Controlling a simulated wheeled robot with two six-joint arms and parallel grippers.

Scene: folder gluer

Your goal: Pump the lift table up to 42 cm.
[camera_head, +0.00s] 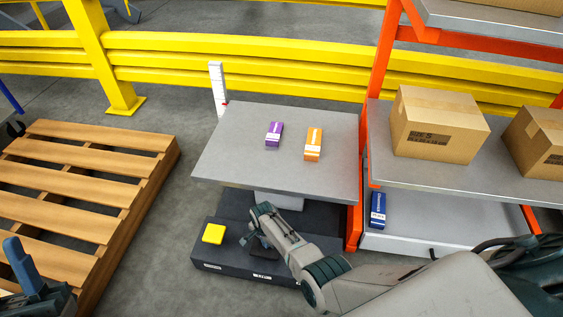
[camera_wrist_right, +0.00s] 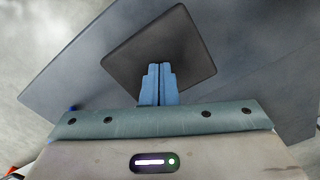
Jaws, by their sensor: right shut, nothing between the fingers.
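The lift table has a grey top (camera_head: 235,160) standing raised over a dark base (camera_head: 215,262). A white height scale (camera_head: 217,85) with a red pointer (camera_head: 225,103) stands at its back left corner; its numbers are too small to read. A yellow pedal (camera_head: 213,233) and a black pedal (camera_head: 264,252) sit on the base. My right gripper (camera_head: 246,240) is shut and empty, just over the black pedal. In the right wrist view its closed fingers (camera_wrist_right: 158,72) overlap the dark square pedal (camera_wrist_right: 190,35); I cannot tell whether they touch. My left gripper (camera_head: 20,262) is at the lower left edge, partly cut off.
A purple box (camera_head: 274,134) and an orange box (camera_head: 313,144) stand on the table top. An orange-framed rack with cartons (camera_head: 435,125) is close on the right, a blue box (camera_head: 378,210) on its lower shelf. A wooden pallet (camera_head: 80,185) lies left. Yellow rails (camera_head: 250,65) run behind.

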